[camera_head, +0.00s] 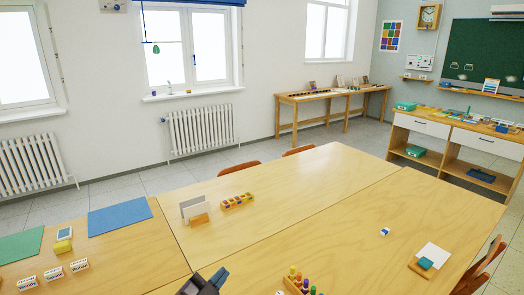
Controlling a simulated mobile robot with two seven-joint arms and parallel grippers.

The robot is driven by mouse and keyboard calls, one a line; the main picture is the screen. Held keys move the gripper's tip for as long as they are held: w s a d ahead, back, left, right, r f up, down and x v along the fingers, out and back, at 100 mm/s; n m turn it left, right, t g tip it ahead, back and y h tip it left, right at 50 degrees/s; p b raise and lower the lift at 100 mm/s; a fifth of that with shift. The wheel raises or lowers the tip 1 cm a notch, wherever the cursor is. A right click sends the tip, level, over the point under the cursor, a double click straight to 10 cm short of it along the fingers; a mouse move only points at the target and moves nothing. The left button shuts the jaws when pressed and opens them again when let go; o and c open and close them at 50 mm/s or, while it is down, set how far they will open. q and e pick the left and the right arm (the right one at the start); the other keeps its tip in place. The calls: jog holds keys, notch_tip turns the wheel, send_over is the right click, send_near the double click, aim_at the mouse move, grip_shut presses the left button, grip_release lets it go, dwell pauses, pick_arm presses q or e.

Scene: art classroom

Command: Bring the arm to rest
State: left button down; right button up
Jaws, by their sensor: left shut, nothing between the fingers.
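My left gripper (216,277) shows at the bottom edge, just left of the middle, as a dark grey shape. It is shut with nothing in it. It is above the near side of the wooden table (290,215) and most of the arm behind it is cut off by the frame. My right gripper is not in view.
Near the gripper, a wooden holder with coloured pegs (300,284) stands to its right. A card holder (196,209) and a coloured block tray (238,201) stand farther back. A blue mat (119,216) and green mat (21,245) lie left. Mid-table is clear.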

pick_arm(q)
jog(key=s+a+f+n+g+y, duration=0.2)
jog(key=s+a+f+n+y, duration=0.2)
jog(key=s+a+f, duration=0.5)
jog(key=s+a+f+n+g+y+b, duration=0.1)
jog(key=s+a+f+n+g+y, duration=0.1)
jog(key=s+a+f+n+y, duration=0.2)
jog(key=s+a+f+n, duration=0.3)
jog(key=s+a+f, duration=0.2)
jog(key=s+f, duration=0.2)
jog(key=shift+s+f+n+y, duration=0.2)
jog(key=shift+s+n+y, duration=0.15)
jog(key=shift+s, duration=0.2)
